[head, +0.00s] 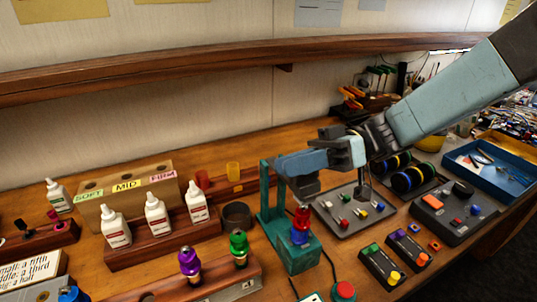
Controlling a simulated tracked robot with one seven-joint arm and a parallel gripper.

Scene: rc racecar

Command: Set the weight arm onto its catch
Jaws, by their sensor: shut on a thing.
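A teal test stand (266,212) stands on the bench right of centre, with an upright post at its left and a block base. A blue-grey bar, which looks like the weight arm (297,163), reaches from the post top to the right, roughly level, with a dark lump (305,187) under it. A small red and blue shock (301,226) stands upright on the base below. My gripper (335,158) comes in from the upper right and is shut on the outer end of the weight arm. My fingers hide that end, and I cannot make out the catch.
A grey tray of small coloured parts (333,226) lies right of the stand, with wheels (413,178) behind. A purple shock (189,262) and a green shock (238,246) stand in a wooden rack at front. White bottles (156,216) stand at left.

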